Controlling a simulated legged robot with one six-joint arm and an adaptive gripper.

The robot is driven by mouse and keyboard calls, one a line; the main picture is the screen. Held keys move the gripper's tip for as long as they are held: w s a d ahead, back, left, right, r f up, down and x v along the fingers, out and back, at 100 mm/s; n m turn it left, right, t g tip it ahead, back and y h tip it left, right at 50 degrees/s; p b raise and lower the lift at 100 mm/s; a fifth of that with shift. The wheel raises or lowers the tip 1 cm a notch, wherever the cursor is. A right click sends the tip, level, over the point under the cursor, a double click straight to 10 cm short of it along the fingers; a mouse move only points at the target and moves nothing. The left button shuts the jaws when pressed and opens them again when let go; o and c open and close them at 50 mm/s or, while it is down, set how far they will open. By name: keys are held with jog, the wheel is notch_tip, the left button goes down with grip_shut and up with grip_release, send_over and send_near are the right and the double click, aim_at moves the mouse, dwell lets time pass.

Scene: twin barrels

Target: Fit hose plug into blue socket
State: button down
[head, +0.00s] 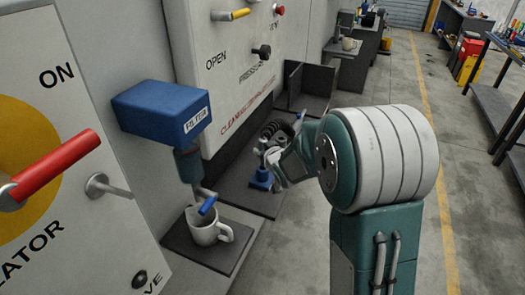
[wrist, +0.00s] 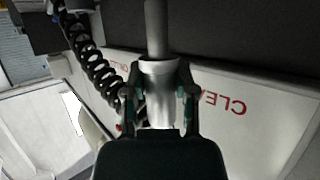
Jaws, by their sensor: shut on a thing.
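My gripper (head: 276,160) is shut on the hose plug, low over the dark shelf below the white panel. In the wrist view the plug (wrist: 158,78) is a pale metal collar with a thinner grey shaft, held between both fingers. A blue fitting on a round base (head: 262,180), which looks like the blue socket, stands on the dark shelf just below and in front of my gripper. I cannot tell whether plug and fitting touch. The socket cannot be made out in the wrist view.
A black coiled hose (wrist: 92,62) runs beside the plug. A white mug (head: 207,232) stands on a dark plate under the blue filter box (head: 162,108). The panel with a red lever (head: 57,168) is at left. Open floor lies to the right.

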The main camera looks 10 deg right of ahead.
jog(key=shift+f, duration=2.45)
jog(key=shift+c, duration=1.7)
grip_release()
jog(key=shift+s, duration=0.1)
jog(key=v, duration=1.1)
jog(key=shift+s, duration=0.35)
jog(key=shift+d+r, duration=0.1)
jog(key=s+r+g+h, duration=0.1)
jog(key=s+r+g, duration=0.3)
jog(key=s, duration=0.8)
jog(key=s+a+r+m+g, duration=0.1)
jog(key=s+r+g, duration=0.2)
jog(key=s, duration=1)
notch_tip(320, 180, up, 3)
jog(key=shift+s+a+r+m+g+h, duration=0.2)
jog(key=shift+s+a+m+g+h, duration=0.1)
jog(key=shift+a+g+h, duration=0.1)
